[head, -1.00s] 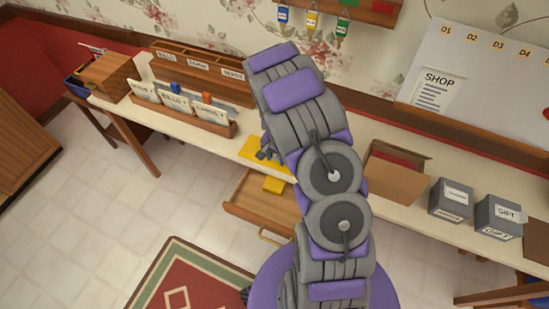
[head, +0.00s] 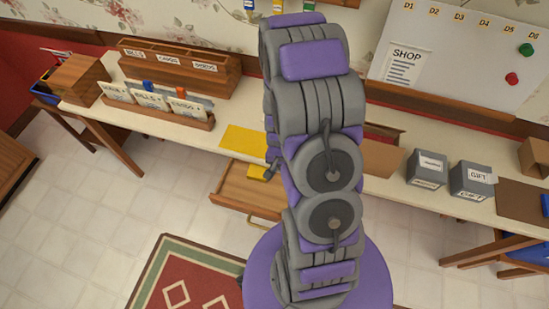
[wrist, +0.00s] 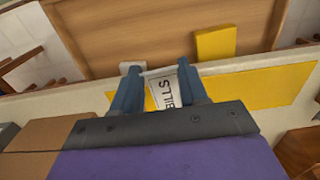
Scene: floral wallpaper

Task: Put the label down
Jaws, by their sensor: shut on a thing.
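A white label (wrist: 165,92) reading BILLS is between the two blue-grey fingers of my gripper (wrist: 158,73) in the wrist view. My gripper is shut on it. The label's lower part is hidden by the gripper body. A flat yellow mat (wrist: 268,86) lies on the bench behind and to the right of the fingers; in the head view the mat (head: 240,138) is left of my arm. In the head view my arm hides most of the gripper and the label.
An open wooden drawer (head: 235,190) below the mat holds a yellow block (head: 263,173). A wooden sorter (head: 180,70) and a card rack (head: 165,115) stand left. A cardboard box (head: 383,155) and grey boxes (head: 426,168) stand right.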

